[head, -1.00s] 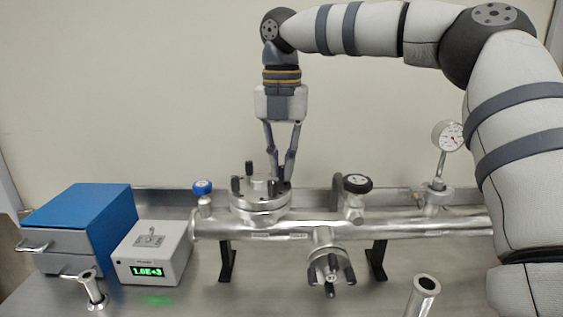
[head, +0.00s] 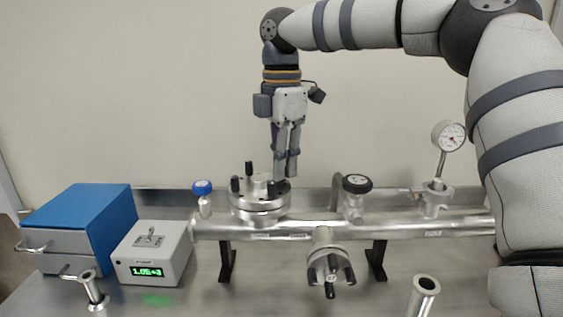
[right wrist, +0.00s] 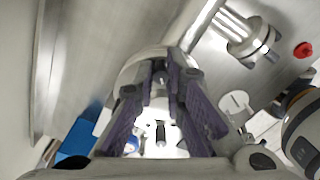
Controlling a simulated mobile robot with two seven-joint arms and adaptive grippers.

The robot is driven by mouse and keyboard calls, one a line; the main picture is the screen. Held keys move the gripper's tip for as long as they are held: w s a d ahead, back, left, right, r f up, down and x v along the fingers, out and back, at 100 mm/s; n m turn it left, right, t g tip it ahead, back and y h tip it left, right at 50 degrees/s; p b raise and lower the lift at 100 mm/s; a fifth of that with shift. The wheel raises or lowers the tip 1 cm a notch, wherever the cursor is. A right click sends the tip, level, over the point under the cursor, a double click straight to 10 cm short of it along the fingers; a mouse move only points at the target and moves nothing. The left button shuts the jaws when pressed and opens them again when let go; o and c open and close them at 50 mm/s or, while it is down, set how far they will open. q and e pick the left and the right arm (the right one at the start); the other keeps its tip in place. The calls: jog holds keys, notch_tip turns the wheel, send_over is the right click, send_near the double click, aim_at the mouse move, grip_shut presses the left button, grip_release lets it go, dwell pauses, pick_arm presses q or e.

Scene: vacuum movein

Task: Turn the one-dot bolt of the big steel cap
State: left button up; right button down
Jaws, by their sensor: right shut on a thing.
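The big steel cap (head: 259,208) sits on the left part of the horizontal steel pipe, with several upright black bolts around its rim. A back-left bolt (head: 249,169), a left bolt (head: 235,185) and a front-right bolt (head: 272,188) show clearly. My right gripper (head: 285,174) points down at the cap's right rim, shut on a bolt there that its fingers mostly hide. In the right wrist view, the two fingers (right wrist: 161,84) close in over the bright cap. No dot marks can be made out on the bolts. My left gripper is not in view.
A blue-knobbed valve (head: 203,189) stands left of the cap, and a black-knobbed valve (head: 356,185) right of it. A gauge (head: 448,137) rises farther right. A flange with black bolts (head: 329,271) faces forward. A grey display box (head: 153,254) and blue box (head: 80,220) stand left.

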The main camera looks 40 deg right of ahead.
jog(key=shift+r+m, duration=0.1)
jog(key=shift+m, duration=0.7)
jog(key=c, duration=1.6)
grip_release()
jog(key=shift+c, duration=0.2)
notch_tip(320, 180, up, 12)
